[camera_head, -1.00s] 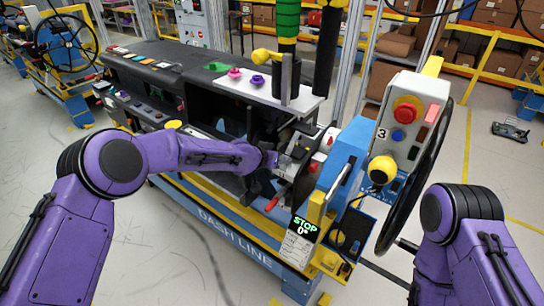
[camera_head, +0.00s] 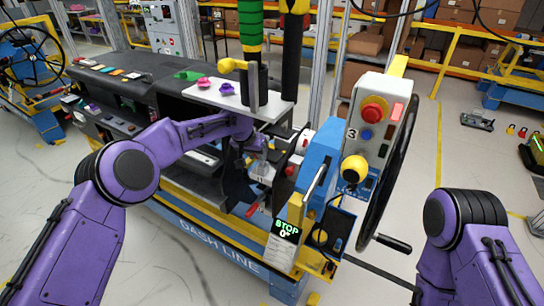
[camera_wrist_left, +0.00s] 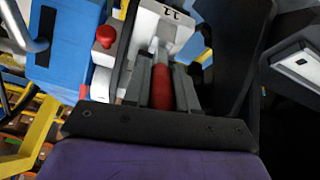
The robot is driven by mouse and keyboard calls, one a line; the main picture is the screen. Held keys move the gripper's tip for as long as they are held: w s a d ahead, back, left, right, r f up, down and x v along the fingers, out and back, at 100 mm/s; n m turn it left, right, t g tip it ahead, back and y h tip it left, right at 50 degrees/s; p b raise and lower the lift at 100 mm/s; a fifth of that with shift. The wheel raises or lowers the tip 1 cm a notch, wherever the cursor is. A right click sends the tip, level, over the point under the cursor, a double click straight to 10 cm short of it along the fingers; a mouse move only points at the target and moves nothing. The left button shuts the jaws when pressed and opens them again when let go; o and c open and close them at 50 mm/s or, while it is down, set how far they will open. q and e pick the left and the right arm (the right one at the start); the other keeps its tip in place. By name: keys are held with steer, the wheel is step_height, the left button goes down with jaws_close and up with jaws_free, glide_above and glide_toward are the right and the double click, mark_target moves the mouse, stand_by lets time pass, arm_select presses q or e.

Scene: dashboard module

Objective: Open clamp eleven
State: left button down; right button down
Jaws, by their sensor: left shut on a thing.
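In the head view the left gripper (camera_head: 258,162) is small and partly hidden at the dashboard's right end, beside the white clamp block (camera_head: 262,175). My right arm shows at the lower right, but its gripper is out of view.
A blue housing (camera_head: 320,155) with a control box (camera_head: 383,125) and a black steering wheel (camera_head: 405,145) stands right of the clamp. Another red handle (camera_head: 252,209) sticks out below. A white shelf (camera_head: 232,100) and green and black posts stand above and behind.

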arm_select(q)
steer(key=shift+w+r+g, duration=0.2)
steer(key=shift+w+g, duration=0.1)
steer(key=shift+w+y, duration=0.1)
steer(key=shift+y, duration=0.2)
steer(key=shift+d+r+g, duration=0.1)
steer(key=shift+r+g, duration=0.05)
steer(key=shift+g, duration=0.25)
steer(key=c, duration=0.9)
jaws_free()
steer(key=shift+d, duration=0.1)
steer(key=shift+f, duration=0.2)
